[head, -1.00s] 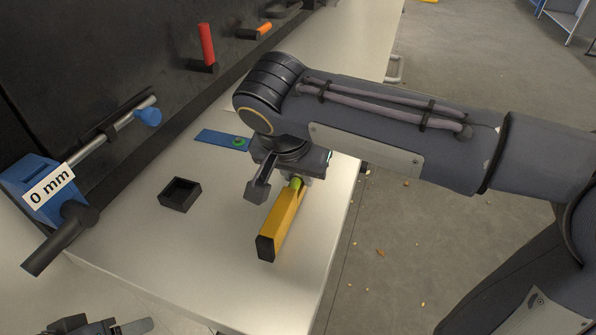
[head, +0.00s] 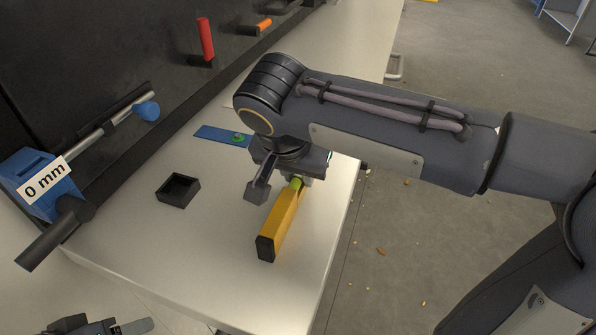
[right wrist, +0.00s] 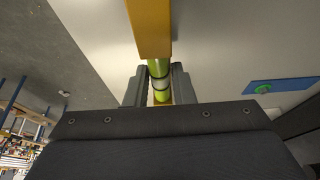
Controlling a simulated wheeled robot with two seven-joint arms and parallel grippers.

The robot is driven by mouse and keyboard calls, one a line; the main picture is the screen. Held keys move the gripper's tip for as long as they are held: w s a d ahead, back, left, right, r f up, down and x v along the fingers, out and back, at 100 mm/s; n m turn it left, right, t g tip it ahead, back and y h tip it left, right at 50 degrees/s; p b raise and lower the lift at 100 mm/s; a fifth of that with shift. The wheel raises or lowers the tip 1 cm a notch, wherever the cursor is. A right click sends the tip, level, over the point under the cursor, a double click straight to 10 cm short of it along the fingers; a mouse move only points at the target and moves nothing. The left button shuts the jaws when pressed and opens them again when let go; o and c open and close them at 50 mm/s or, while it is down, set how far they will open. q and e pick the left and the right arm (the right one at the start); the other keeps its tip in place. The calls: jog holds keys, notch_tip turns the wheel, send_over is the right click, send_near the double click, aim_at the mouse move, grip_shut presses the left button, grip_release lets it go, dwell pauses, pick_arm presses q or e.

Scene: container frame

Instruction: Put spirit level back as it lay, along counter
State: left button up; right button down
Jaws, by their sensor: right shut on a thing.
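The spirit level is a yellow bar with a black end cap (head: 279,226) over the near right part of the counter (head: 215,255), long side roughly along the counter's right edge. My right gripper (head: 284,187) is shut on it around the green vial part near its far end. In the right wrist view, the yellow bar (right wrist: 149,28) and the green vial section (right wrist: 159,75) sit between the two fingers. I cannot tell whether its underside touches the counter. My left gripper (head: 100,328) shows only partly at the bottom left edge; its jaws are unclear.
A small black open box (head: 178,190) stands left of the level. A blue strip with a green spot (head: 222,136) lies behind. A blue device labelled "0 mm" (head: 42,182) with a rod is at left. Red (head: 205,42) and orange (head: 264,25) handles are at the back.

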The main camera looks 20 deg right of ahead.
jog(key=c, duration=1.1)
grip_release()
jog(key=shift+c, duration=0.2)
